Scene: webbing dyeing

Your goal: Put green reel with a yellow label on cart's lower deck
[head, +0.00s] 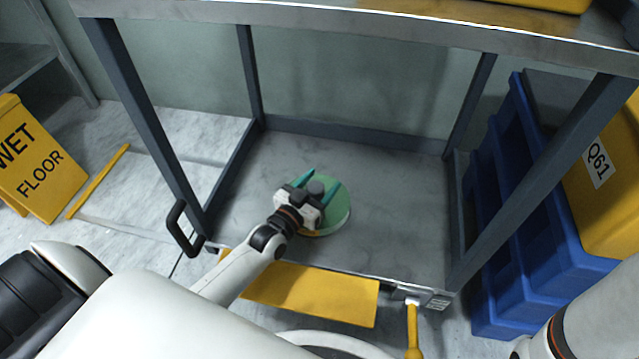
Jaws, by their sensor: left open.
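The green reel (337,213) lies flat on the cart's lower deck (390,225), near the middle towards the front. It has a pale rim, and a bit of yellow shows at its lower left edge. My left gripper (324,178) is right over the reel, its teal fingers spread apart and open. The gripper hides part of the reel, and I cannot tell whether the fingers touch it. My right arm shows at the lower right corner, but its gripper is out of view.
The cart's grey posts and upper deck (330,22) frame the lower deck. Blue crates (545,215) and a yellow bin (612,190) marked Q61 stand at the right. A yellow wet floor sign (38,165) stands at the left. The deck around the reel is clear.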

